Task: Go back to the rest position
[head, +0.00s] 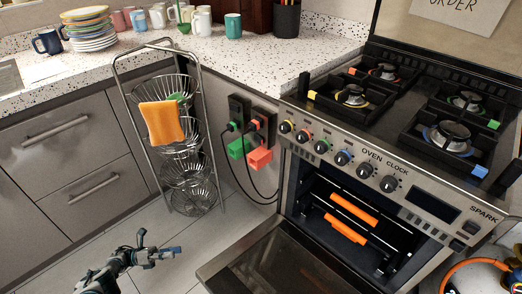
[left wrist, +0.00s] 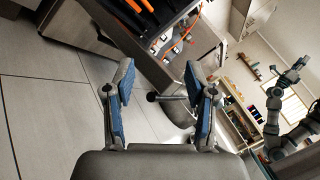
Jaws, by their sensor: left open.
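My left gripper (head: 158,244) is low in the head view, over the tiled floor and left of the open oven door. Its fingers are apart with nothing between them. In the left wrist view the two blue-padded fingers (left wrist: 160,72) stand wide apart and empty. A grey and teal arm, seemingly my right one, shows at the right of that view, and what looks like its gripper (left wrist: 298,64) is too small to read.
The oven door (head: 275,266) hangs open above the floor. A wire basket rack (head: 189,172) with an orange cloth (head: 161,122) stands by the drawers (head: 64,160). The speckled counter (head: 215,52) holds plates (head: 92,41) and mugs. Floor (head: 185,262) around my left gripper is clear.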

